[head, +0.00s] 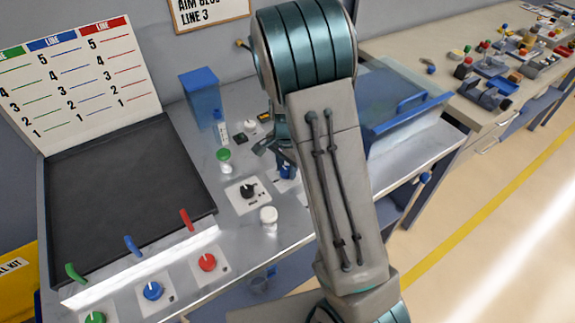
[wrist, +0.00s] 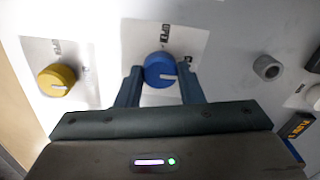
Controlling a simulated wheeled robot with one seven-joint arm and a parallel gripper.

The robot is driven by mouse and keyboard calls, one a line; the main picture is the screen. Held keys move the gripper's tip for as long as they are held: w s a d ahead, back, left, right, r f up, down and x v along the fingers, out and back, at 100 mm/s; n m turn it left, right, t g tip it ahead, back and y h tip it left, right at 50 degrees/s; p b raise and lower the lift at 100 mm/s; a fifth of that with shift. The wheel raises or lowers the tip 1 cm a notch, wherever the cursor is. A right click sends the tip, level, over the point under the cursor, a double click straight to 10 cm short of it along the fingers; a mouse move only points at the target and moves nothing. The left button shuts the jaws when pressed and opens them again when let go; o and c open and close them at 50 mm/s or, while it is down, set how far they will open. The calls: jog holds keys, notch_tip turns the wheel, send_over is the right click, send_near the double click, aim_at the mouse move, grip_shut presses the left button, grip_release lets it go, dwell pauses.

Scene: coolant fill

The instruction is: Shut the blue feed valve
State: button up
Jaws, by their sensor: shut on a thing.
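My gripper (wrist: 160,80) is shut on a blue knob (wrist: 158,66), one blue finger on each side of it. The knob sits on a white plate (wrist: 195,42) whose lettering I cannot read. Its white pointer line points right in the wrist view. In the head view my gripper (head: 286,170) is low over the bench, right of a black knob (head: 248,190), and my arm hides part of it. A second blue knob (head: 152,291) stands at the front left, between a green knob (head: 95,318) and a red knob (head: 207,262), with nothing touching it.
A yellow knob (wrist: 57,79) lies left of the held knob, and a grey round fitting (wrist: 266,68) lies right. A white-capped jar (head: 268,217), a green-capped bottle (head: 224,160) and a blue box (head: 202,97) stand on the bench. A dark tray (head: 120,190) fills the left.

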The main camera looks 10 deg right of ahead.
aim_at(286, 169)
jog(key=shift+w+r, duration=0.1)
dwell(0.3)
jog(key=o, duration=1)
notch_tip(286, 169, up, 14)
jog(key=shift+b, duration=0.45)
jog(key=s+r+n+t, duration=0.3)
jog(key=s+n, duration=0.9)
jog(key=s, duration=0.9)
jog(key=shift+s+d+r, duration=0.15)
jog(key=shift+s+r, duration=0.1)
jog(key=shift+r, duration=0.35)
